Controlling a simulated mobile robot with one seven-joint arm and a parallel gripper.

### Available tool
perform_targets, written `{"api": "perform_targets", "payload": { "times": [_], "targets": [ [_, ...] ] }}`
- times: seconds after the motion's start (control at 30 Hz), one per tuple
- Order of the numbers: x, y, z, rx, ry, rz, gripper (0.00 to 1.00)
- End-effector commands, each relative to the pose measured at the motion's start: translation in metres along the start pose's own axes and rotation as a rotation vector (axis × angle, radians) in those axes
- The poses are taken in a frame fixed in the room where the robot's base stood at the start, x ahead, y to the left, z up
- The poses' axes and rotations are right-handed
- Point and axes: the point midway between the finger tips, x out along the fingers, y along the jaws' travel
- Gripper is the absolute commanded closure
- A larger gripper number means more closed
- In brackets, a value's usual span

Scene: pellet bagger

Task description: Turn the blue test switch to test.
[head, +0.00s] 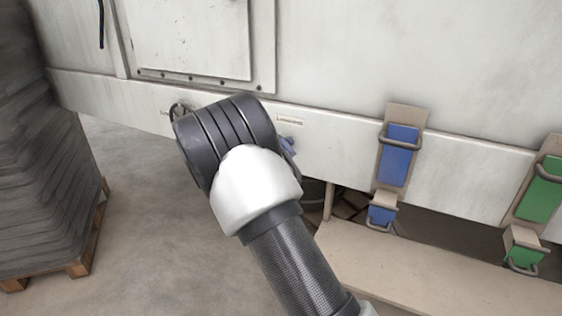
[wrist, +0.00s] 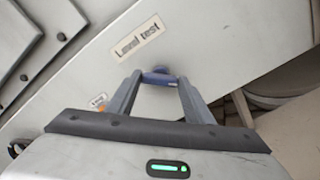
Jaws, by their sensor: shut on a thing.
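The blue test switch (wrist: 160,78) is a small blue knob on the white machine panel, just below a label reading "Level test" (wrist: 138,38) in the wrist view. My gripper (wrist: 160,82) has one finger on each side of the knob and is shut on it. The knob's bar lies roughly across the gap between the fingertips. A bit of blue (head: 288,146) shows beside my arm below the label in the head view. My arm hides most of the gripper there. I cannot read the switch's position.
The machine's white wall (head: 450,80) fills the back. Blue clamps (head: 397,155) and green clamps (head: 541,195) hang at the right above a beige ledge (head: 430,280). A wrapped stack (head: 40,170) on a pallet stands at the left. The floor between is clear.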

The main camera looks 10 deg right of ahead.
Motion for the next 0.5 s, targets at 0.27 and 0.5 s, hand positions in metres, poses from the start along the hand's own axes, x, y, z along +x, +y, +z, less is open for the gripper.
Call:
{"api": "perform_targets", "payload": {
  "times": [0.27,0.5],
  "targets": [
    [0.0,-0.0046,-0.0039,0.197,0.0,-0.001,0.76],
    [-0.0003,-0.0029,-0.0023,0.294,0.0,-0.002,0.76]
  ]
}}
